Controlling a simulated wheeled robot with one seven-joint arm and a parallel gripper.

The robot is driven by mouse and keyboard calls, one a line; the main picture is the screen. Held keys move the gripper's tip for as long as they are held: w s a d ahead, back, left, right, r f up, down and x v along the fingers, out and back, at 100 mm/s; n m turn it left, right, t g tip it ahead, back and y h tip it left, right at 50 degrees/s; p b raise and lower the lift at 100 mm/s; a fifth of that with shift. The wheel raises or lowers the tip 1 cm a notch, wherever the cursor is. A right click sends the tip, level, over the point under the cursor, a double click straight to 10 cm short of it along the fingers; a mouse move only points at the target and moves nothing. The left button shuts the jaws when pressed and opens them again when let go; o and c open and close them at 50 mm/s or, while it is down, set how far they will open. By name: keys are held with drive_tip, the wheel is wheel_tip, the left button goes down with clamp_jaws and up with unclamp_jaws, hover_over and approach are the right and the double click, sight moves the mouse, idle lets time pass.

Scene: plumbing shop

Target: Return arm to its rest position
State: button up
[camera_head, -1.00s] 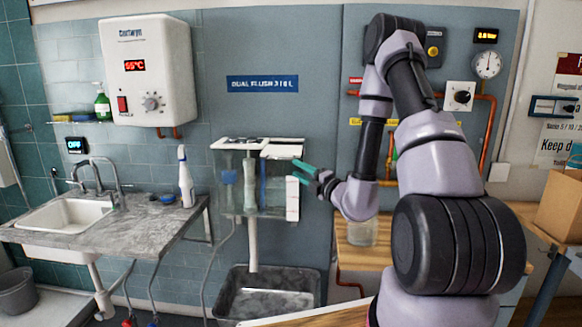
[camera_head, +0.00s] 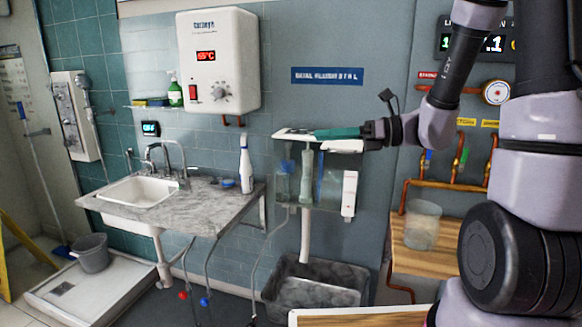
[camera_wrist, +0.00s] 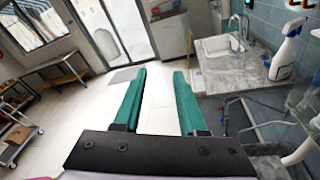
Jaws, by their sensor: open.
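My gripper (camera_head: 338,133) shows in the head view in front of the top of the clear cistern (camera_head: 318,190) on the wall, with its green fingers pointing left. In the wrist view my gripper (camera_wrist: 160,80) has its two green fingers apart with nothing between them. Floor shows beyond the fingers. The head view cannot show whether the fingers touch the cistern's white top.
A grey sink counter (camera_head: 185,208) with a white spray bottle (camera_head: 246,165) stands left of the cistern. A grey basin (camera_head: 315,285) lies below the cistern. A clear jar (camera_head: 422,224) stands on the wooden bench (camera_head: 440,262) at right. A white water heater (camera_head: 218,60) hangs above.

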drive_tip(key=s+d+n+g+h, duration=0.2)
drive_tip(key=s+d+n+h, duration=0.2)
drive_tip(key=s+n+h, duration=0.5)
drive_tip(key=s+d+r+n+t+h, duration=0.2)
drive_tip(key=d+r+n+t+h, duration=0.3)
drive_tip(key=d+r+n, duration=0.3)
drive_tip(key=d+n+t, duration=0.1)
drive_tip(key=d+n, duration=0.2)
drive_tip(key=shift+s+d+t+h, duration=0.15)
drive_tip(key=shift+d+t+h, duration=0.15)
drive_tip(key=shift+d, duration=0.1)
